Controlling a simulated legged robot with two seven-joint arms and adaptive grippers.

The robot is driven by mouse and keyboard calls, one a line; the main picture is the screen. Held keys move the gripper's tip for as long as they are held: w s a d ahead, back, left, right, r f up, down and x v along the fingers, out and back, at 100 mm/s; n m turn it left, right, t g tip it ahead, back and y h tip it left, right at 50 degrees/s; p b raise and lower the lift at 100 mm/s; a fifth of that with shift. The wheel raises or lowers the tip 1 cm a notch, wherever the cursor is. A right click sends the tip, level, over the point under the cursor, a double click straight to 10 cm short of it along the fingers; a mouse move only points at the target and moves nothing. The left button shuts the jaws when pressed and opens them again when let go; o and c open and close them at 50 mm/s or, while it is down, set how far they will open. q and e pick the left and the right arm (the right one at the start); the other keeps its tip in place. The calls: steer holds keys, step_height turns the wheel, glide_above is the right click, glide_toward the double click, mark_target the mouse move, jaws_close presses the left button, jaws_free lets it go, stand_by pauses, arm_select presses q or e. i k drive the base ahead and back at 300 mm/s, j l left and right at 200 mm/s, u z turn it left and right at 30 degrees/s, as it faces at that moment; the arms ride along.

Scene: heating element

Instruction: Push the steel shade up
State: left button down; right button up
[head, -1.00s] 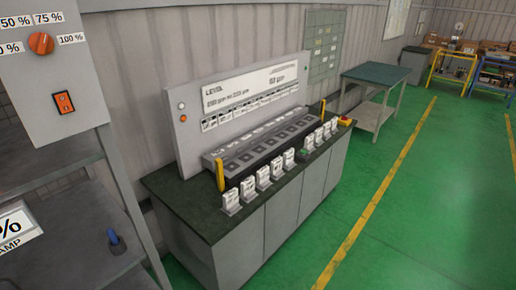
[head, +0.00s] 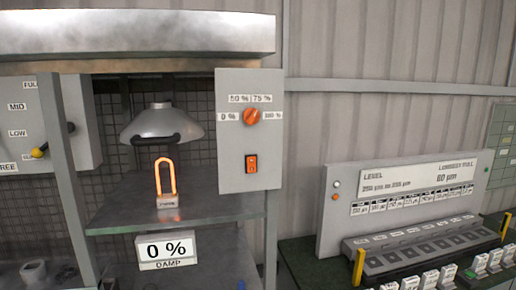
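The steel shade (head: 160,122) is a grey metal cone in the left-centre of the head view, inside the cabinet bay below the brushed metal hood. A dark curved handle (head: 156,138) runs along its front lower rim. Below it, a glowing orange U-shaped heating element (head: 165,178) stands upright on a small labelled base on the grey shelf (head: 115,208). A clear gap shows between the shade and the element. Neither of my grippers is in view.
A control box (head: 249,180) with an orange dial and orange switch stands right of the bay. A "0 % DAMP" sign (head: 166,250) hangs below the shelf. A lever with a yellow knob (head: 38,152) is at left. A bench with a level panel (head: 410,200) is at right.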

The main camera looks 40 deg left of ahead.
mark_target(162, 124)
steer(key=u, duration=1.9)
steer(key=j+z, duration=0.3)
steer(key=k+l, duration=0.05)
steer(key=l, duration=0.05)
